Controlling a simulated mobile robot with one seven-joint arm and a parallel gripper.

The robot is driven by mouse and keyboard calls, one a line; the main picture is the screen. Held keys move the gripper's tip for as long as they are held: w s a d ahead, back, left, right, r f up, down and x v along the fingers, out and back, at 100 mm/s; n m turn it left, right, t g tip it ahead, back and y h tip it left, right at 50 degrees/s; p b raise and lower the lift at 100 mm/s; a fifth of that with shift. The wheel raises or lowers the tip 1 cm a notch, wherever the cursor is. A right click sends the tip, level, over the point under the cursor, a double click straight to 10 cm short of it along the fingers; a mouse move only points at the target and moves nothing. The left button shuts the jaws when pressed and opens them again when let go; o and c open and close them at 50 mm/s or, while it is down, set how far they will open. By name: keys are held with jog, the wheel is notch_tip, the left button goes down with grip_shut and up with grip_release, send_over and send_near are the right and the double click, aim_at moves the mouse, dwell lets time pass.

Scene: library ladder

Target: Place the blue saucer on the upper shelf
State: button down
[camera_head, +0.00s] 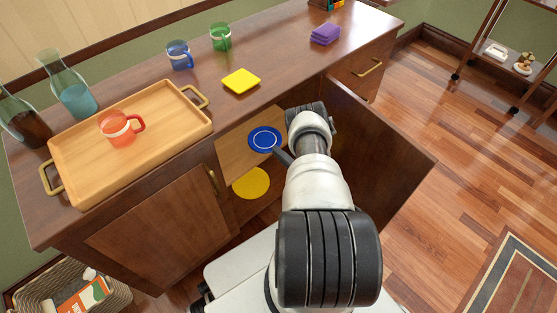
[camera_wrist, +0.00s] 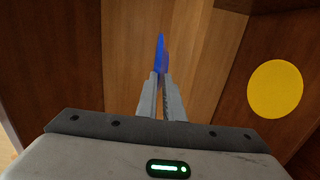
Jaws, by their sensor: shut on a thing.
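The blue saucer (camera_head: 265,139), with a pale ring on its face, shows in the head view in front of the light wooden upper shelf (camera_head: 236,160) inside the open cabinet. My gripper (camera_head: 283,155) is shut on its edge. In the wrist view the blue saucer (camera_wrist: 160,52) stands edge-on between the fingertips of my gripper (camera_wrist: 161,80). I cannot tell whether the saucer touches the shelf. My arm hides part of the cabinet opening.
A yellow saucer (camera_head: 251,184) lies lower in the cabinet. The open door (camera_head: 375,150) stands to the right of my arm; a closed door (camera_head: 160,230) is at left. On the counter are a tray (camera_head: 75,171) with a red mug (camera_head: 117,128), other mugs, carafes and coasters.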

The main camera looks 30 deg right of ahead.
jog(key=shift+f+b, duration=0.45)
jog(key=shift+f, duration=1.1)
jog(key=shift+f, duration=0.1)
jog(key=c, duration=1.9)
grip_release()
jog(key=shift+o, duration=0.2)
